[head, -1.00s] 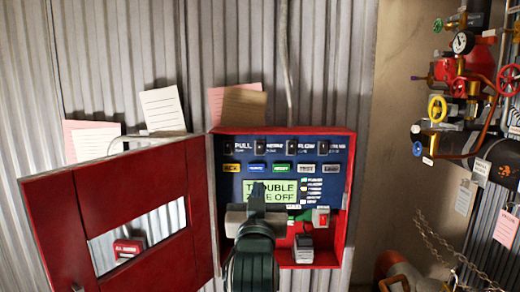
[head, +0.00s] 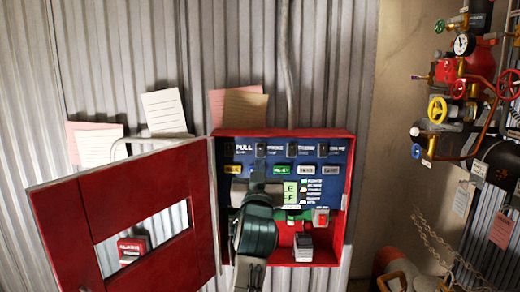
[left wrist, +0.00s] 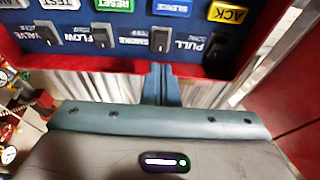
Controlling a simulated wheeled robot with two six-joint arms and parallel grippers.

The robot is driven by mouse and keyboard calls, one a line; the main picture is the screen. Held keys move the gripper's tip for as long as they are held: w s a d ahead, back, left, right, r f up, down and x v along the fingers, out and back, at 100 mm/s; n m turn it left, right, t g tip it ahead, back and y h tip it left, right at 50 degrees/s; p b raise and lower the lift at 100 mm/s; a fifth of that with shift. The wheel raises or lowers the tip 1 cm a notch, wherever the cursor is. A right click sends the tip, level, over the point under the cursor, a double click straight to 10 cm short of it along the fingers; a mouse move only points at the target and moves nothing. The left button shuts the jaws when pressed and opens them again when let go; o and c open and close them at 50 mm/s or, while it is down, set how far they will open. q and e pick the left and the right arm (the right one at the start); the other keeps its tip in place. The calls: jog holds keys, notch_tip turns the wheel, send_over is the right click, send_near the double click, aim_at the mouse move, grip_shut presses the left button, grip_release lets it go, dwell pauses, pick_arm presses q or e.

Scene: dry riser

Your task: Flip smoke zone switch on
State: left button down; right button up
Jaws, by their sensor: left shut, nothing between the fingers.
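The open red panel box has a blue face (head: 335,170) with a row of dark rocker switches along its top. The smoke switch (head: 260,149) is second from the left, right of the PULL switch (head: 228,147). In the left wrist view, where the panel looks upside down, the smoke switch (left wrist: 160,38) sits just beyond my fingertips. My left gripper (head: 258,175) is shut and empty, in front of the panel below that switch. Its closed fingers (left wrist: 160,78) point toward the switch, with no contact visible. Which way the switch is set cannot be told. My right gripper is not in view.
The red door (head: 130,215) stands open to the left. My left arm partly hides the green display (head: 291,194). A small red switch (head: 320,217) sits at the lower right of the panel. Pipes with a yellow handwheel (head: 437,110) are at the far right.

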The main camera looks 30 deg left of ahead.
aim_at(260, 149)
pick_arm(q)
jog(key=p+x, duration=0.1)
jog(key=x, duration=0.3)
jog(key=shift+w+a+r+p, duration=0.1)
jog(key=shift+w+r+p, duration=0.15)
jog(key=shift+p, duration=0.15)
jog(key=shift+w+a, duration=0.2)
jog(key=shift+w, duration=0.3)
